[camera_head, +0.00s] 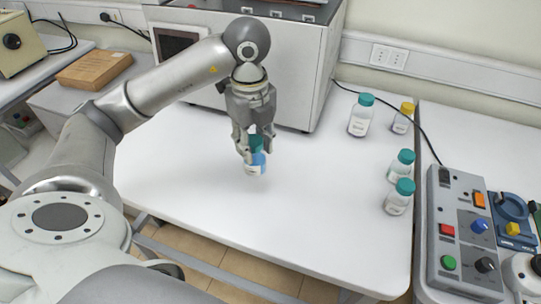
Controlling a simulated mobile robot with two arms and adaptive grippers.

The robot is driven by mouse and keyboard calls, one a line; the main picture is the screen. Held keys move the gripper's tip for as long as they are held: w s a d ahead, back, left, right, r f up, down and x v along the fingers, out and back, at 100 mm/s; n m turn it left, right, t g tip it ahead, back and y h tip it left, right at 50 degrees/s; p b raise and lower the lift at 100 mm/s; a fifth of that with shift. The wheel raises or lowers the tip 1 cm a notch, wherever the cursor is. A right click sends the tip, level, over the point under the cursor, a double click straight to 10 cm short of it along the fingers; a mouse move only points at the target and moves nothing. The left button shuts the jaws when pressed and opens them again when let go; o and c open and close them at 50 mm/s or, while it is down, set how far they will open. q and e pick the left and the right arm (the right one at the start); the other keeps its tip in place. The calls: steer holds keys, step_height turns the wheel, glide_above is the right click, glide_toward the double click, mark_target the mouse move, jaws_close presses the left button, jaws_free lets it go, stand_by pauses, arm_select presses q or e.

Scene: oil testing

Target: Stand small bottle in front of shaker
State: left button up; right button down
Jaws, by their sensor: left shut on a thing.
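My left gripper (253,142) is shut on a small bottle (256,168) with a teal cap and blue liquid. The bottle is roughly upright over the middle of the white table, in front of the large machine. Whether its base touches the table is hard to tell. The gripper's fingers hide part of its cap and sides. The large white-grey machine (290,65), perhaps the shaker, stands at the back of the table. My right gripper is out of view.
Several clear bottles stand on the right of the white table (320,220): a teal-capped one (359,122), a yellow-capped one (401,122), and two more teal-capped ones (399,203). A grey control box (455,230) is farther right. The table's front is clear.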

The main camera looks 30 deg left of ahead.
arm_select(q)
steer(key=w+f+p, duration=0.1)
steer(key=f, duration=0.1)
steer(key=w+d+f, duration=0.1)
steer(key=f, duration=0.2)
steer(key=w+d+f+p, duration=0.1)
steer(key=f, duration=0.2)
steer(key=shift+w+p, duration=0.3)
steer(key=shift+w, duration=0.05)
steer(key=shift+f, duration=0.2)
steer(key=shift+f, duration=0.1)
steer(key=o, duration=1.1)
steer(key=shift+o, duration=0.2)
